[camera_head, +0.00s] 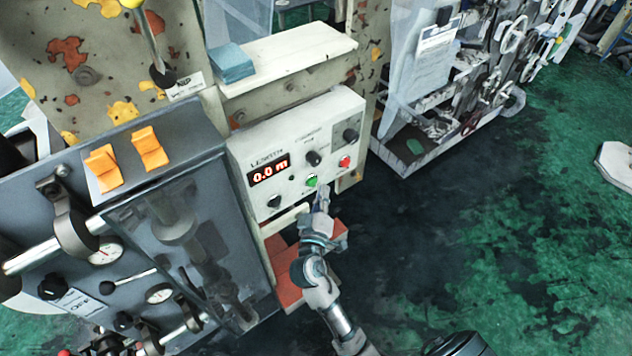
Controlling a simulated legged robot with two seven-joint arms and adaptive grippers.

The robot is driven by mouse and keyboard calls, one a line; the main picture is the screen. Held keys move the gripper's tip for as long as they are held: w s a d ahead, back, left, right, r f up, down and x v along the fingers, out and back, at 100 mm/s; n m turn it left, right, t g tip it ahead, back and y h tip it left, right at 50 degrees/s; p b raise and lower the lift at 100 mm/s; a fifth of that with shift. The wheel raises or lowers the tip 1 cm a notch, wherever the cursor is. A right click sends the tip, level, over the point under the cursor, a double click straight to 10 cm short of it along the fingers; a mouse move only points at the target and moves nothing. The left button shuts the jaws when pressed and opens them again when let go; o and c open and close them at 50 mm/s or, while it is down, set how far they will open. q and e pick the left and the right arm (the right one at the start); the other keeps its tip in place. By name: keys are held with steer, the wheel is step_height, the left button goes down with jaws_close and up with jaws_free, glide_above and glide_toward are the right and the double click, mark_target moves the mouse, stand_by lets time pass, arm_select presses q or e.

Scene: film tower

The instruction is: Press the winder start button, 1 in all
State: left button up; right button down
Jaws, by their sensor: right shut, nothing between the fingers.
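The winder control box (262,150) is a white panel with a red lit display (268,171) reading 0.0 m. A green button (312,181) sits low on its face, and a red button (345,162) is up and to its right. Black knobs are beside them. My right gripper (321,192) is shut and empty, with its fingertips just below and right of the green button. I cannot tell whether they touch it. My left gripper is not in view.
A grey cabinet (190,150) with orange switches (150,148), gauges and handles stands at left. A shelf (285,55) above the box holds a blue block (232,64). Red blocks (288,285) are beneath the box. Green floor at right is mostly open.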

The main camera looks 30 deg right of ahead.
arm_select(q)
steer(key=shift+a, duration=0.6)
arm_select(e)
steer(key=shift+w+a+r, duration=0.15)
steer(key=shift+w+a, duration=0.25)
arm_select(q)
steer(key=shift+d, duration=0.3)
arm_select(e)
steer(key=shift+w+d, duration=0.25)
steer(key=shift+d, duration=0.15)
